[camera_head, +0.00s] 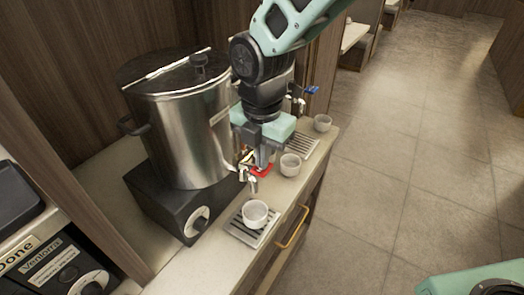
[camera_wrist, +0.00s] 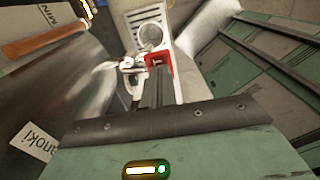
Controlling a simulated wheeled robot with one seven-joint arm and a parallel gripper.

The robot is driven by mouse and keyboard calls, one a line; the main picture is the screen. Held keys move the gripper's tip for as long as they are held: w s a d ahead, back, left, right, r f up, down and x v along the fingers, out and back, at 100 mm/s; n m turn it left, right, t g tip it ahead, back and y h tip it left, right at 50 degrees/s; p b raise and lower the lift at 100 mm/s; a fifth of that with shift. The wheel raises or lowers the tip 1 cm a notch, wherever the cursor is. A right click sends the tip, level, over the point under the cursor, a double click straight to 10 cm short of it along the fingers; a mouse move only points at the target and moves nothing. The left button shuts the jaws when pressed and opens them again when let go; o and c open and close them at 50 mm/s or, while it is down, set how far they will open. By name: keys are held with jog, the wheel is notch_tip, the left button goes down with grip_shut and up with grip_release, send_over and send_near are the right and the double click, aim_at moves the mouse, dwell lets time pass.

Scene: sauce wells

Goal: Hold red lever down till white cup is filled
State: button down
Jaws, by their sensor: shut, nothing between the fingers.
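The red lever (camera_head: 260,171) is on the tap (camera_head: 250,180) of a large steel urn (camera_head: 190,130). The white cup (camera_head: 255,212) stands upright under this tap on a slotted drip tray (camera_head: 233,229). The sauce level in it is not clear. My gripper (camera_head: 263,162) points down at the lever, shut and empty. In the wrist view, the shut fingers (camera_wrist: 157,75) reach to the red lever (camera_wrist: 164,60) and overlap it. I cannot tell whether they press on it. The cup (camera_wrist: 151,37) shows beyond the lever there.
Another cup (camera_head: 290,164) stands right of my gripper, and a further cup (camera_head: 323,122) is at the counter's far end. A blue lever (camera_head: 313,90) shows behind my arm. A black base with a knob (camera_head: 197,222) carries the urn. Open floor (camera_head: 400,150) lies right of the counter.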

jog(key=shift+f, duration=0.15)
jog(key=b, duration=0.1)
jog(key=f+b, duration=0.1)
jog(key=shift+s+d+t+y+b, duration=0.1)
jog(key=shift+d+t+y+b, duration=0.1)
jog(key=shift+t+y+b, duration=0.15)
jog(key=y+b, duration=0.1)
jog(key=b, duration=0.1)
jog(key=f+t+b, duration=0.1)
jog(key=b, duration=0.1)
jog(key=shift+s+d+y, duration=0.25)
jog(key=shift+d+y, duration=0.1)
jog(key=shift+r, duration=0.15)
jog(key=shift+p, duration=0.3)
dwell(2.4)
jog(key=shift+r+p, duration=0.7)
jog(key=shift+r, duration=0.15)
jog(key=shift+a, duration=0.1)
